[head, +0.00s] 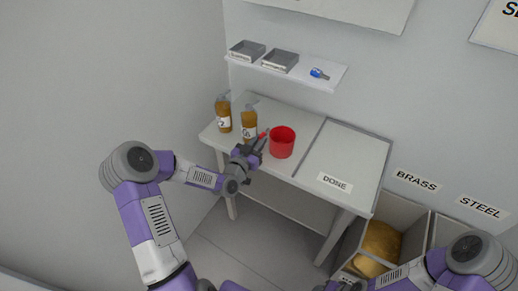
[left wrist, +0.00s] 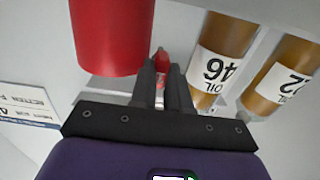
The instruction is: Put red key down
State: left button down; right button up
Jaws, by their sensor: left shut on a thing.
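My left gripper (head: 262,142) is shut on the red key (head: 263,134), at the front of the white table between the red cup and the oil bottles. In the left wrist view the red key (left wrist: 162,62) shows between the two dark fingers (left wrist: 160,82), which hide part of it. I cannot tell whether the key touches the table. The red cup (head: 282,142) stands upright just right of the gripper. My right gripper (head: 340,286) is at the bottom edge, mostly cut off.
Two oil bottles (head: 249,124) (head: 223,113) stand left of the cup. A wall shelf (head: 335,78) holds two grey trays (head: 280,61) (head: 246,50) and a blue key (head: 319,73). The table's right section, labelled DONE (head: 335,182), is clear. Bins (head: 405,215) stand at the lower right.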

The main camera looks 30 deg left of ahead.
pick_arm(q)
notch_tip(320, 180, down, 5)
jog(key=shift+f+b, duration=0.15)
jog(key=shift+b, duration=0.65)
jog(key=shift+f, duration=0.1)
jog(key=c, duration=1.1)
grip_release()
